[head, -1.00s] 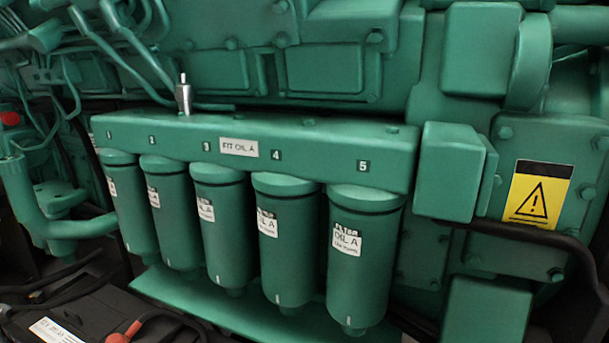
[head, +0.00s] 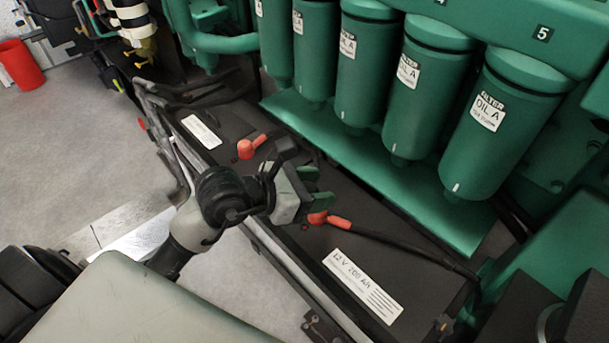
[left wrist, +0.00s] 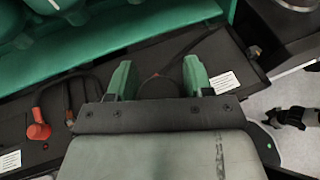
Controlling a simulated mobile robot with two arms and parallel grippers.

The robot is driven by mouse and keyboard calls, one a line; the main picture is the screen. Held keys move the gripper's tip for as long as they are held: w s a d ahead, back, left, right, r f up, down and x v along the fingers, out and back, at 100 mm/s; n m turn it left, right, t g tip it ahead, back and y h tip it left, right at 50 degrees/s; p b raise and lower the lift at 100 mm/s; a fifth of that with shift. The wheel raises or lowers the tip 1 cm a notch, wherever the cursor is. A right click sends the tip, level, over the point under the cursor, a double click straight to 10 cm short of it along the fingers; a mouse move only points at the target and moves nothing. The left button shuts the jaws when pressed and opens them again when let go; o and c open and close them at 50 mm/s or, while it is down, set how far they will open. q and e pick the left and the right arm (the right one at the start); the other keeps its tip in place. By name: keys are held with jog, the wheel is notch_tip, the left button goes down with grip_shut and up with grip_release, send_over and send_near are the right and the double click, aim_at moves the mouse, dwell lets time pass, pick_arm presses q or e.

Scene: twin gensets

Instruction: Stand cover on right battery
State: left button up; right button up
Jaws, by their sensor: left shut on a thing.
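The right battery (head: 300,240) is a long black case with a "12 V 200 Ah" label. A red terminal cover (head: 319,217) with a red sleeve and black cable sits on its top, right at my fingers. My left gripper (head: 312,186) reaches in low over the battery and is shut with its green fingers still apart. The left wrist view shows the gripper (left wrist: 160,78) over the case, with a cable arcing between the fingers. My right gripper is not in view.
The left battery (head: 222,112) carries another red cover (head: 246,148). Several green oil filters (head: 482,125) and a green ledge (head: 430,208) stand close behind the batteries. A black cable (head: 420,257) crosses the right battery. Open floor (head: 70,160) lies left, with a red bin (head: 20,65).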

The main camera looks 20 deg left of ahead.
pick_arm(q)
jog(key=d+r+m+g+h, duration=0.4)
jog(key=d+r+m+g, duration=0.1)
jog(key=d, duration=0.4)
jog(key=shift+w+d+f+m+g, duration=2)
jog(key=shift+f+m+g, duration=0.55)
jog(key=shift+g, duration=0.25)
jog(key=s+a+r+n+t+y, duration=0.2)
jog(key=s+a+r+n+t, duration=0.4)
jog(key=a+r+n+t, duration=0.3)
jog(key=w+d+f+m+g+h, duration=0.1)
jog(key=w+d+f+m+g, duration=0.4)
jog(key=f+m+g, duration=0.4)
jog(key=shift+d+m+g+h, duration=0.3)
jog(key=shift+d+m+g, duration=0.3)
jog(key=shift+m+g, duration=2.05)
jog(key=shift+n, duration=0.3)
